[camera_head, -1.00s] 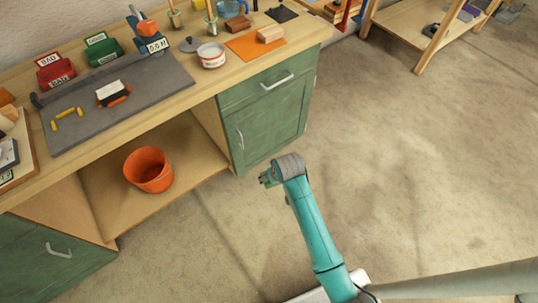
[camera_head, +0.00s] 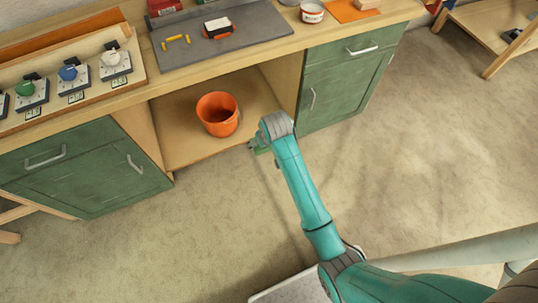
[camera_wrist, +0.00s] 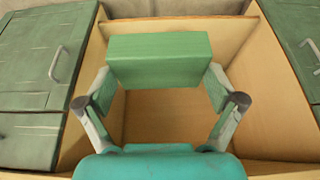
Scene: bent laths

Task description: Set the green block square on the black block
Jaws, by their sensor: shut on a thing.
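The green block (camera_wrist: 160,60) is held between the two fingers of my gripper (camera_wrist: 161,82) in the wrist view, its long side across the picture. In the head view my gripper (camera_head: 259,146) hangs over the floor in front of the bench's open bay, with a bit of green at its tip. I cannot clearly pick out a black block. A small dark object (camera_head: 512,34) lies on the low wooden table at the right edge, too small to name. A black, white and orange item (camera_head: 218,28) lies on the grey mat.
The workbench has a grey mat (camera_head: 255,24) with yellow pieces (camera_head: 175,41), and knob panels (camera_head: 75,75) at left. A white tin (camera_head: 312,11) and orange sheet (camera_head: 350,10) lie at right. An orange bucket (camera_head: 218,114) stands in the open bay. The floor at right is clear.

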